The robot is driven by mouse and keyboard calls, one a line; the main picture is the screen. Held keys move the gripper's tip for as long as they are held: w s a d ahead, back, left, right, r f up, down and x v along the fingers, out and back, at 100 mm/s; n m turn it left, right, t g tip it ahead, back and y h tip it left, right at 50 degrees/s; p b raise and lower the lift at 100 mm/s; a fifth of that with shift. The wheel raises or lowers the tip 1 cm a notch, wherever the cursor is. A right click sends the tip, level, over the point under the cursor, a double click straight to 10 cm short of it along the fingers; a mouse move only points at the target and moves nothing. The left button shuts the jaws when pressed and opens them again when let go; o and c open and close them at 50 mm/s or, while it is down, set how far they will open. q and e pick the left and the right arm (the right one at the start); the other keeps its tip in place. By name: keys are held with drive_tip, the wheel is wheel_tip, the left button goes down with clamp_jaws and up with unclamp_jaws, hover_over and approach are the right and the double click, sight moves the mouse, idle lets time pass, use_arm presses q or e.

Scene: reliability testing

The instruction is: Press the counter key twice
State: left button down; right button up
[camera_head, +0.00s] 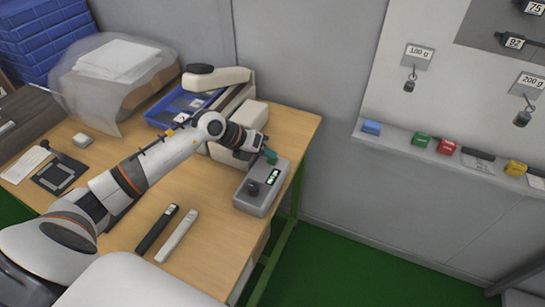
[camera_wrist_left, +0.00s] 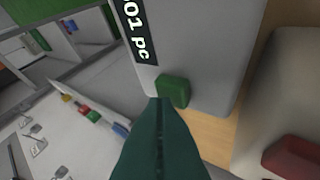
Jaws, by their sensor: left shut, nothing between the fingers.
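The grey counter box (camera_head: 255,199) sits near the right edge of the wooden table, with a black knob (camera_head: 253,188) and a lit display (camera_head: 273,177). In the left wrist view the display (camera_wrist_left: 136,31) shows "01 pc", cut off at the frame's edge. The green key (camera_wrist_left: 174,90) is beside the display on the box. My left gripper (camera_head: 270,156) is over the far end of the box, its teal fingers shut and empty. In the wrist view the fingertips (camera_wrist_left: 159,100) are right at the key; I cannot tell whether they touch it. My right gripper is out of view.
A white and beige machine (camera_head: 238,130) stands just behind the counter box. A black bar (camera_head: 157,229) and a light bar (camera_head: 177,236) lie on the front of the table. A blue tray (camera_head: 160,118) is further back. Bare tabletop lies left of the box.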

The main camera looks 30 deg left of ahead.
sight(267, 160)
use_arm(q)
drive_tip(key=shift+r+p, duration=0.45)
drive_tip(key=shift+r, duration=0.25)
wheel_tip(267, 160, up, 5)
drive_tip(key=p, duration=0.4)
drive_tip(key=shift+s, duration=0.1)
idle(2.3)
